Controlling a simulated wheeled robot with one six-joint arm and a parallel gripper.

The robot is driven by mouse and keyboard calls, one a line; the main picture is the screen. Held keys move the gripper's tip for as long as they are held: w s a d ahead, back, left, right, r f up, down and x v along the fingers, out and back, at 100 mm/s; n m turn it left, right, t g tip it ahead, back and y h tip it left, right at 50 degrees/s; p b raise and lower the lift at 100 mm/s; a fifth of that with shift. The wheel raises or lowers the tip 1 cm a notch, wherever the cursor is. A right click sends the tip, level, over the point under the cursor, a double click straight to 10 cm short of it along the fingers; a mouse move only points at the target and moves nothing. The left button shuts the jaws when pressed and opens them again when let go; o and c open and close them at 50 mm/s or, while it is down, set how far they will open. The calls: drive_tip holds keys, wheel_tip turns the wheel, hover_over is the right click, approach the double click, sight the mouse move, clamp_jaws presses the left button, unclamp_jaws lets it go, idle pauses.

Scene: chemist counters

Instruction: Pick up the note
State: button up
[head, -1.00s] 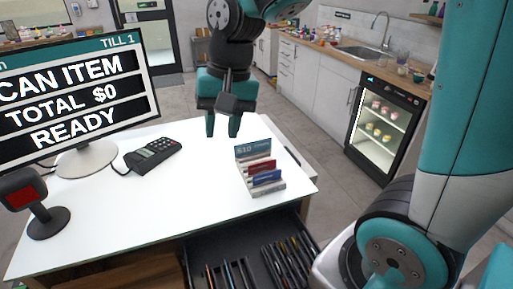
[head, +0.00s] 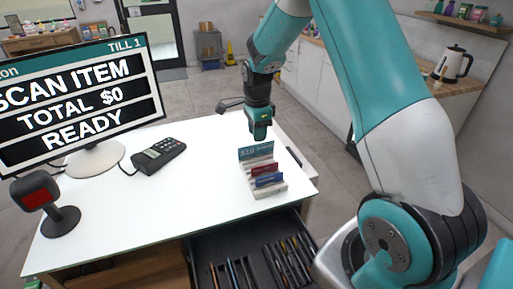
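I cannot make out a separate paper note in this view. A small card stand (head: 262,187) with a teal sign reading $10 is on the white counter (head: 190,200), holding a red card (head: 264,169) and a blue card (head: 269,180). Below the counter's front edge, an open dark drawer (head: 205,250) holds several thin items upright in slots, too small to identify. My gripper (head: 260,138) points down just behind and above the card stand, apparently clear of it. It is seen edge-on, so its finger gap is hidden.
A till monitor (head: 80,100), a red-faced scanner (head: 38,195) and a card terminal (head: 158,154) stand on the left of the counter. The counter's middle is clear. A kettle (head: 453,65) stands on a side worktop at the right.

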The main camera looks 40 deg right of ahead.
sight(256, 149)
drive_tip(key=shift+w+a+f+p, duration=0.1)
drive_tip(key=shift+f+p, duration=0.7)
drive_tip(key=shift+f, duration=0.95)
drive_tip(key=shift+w+f+p, duration=0.1)
drive_tip(key=shift+f+p, duration=0.65)
drive_tip(key=shift+f, duration=1)
drive_tip(key=shift+c, duration=0.2)
clamp_jaws()
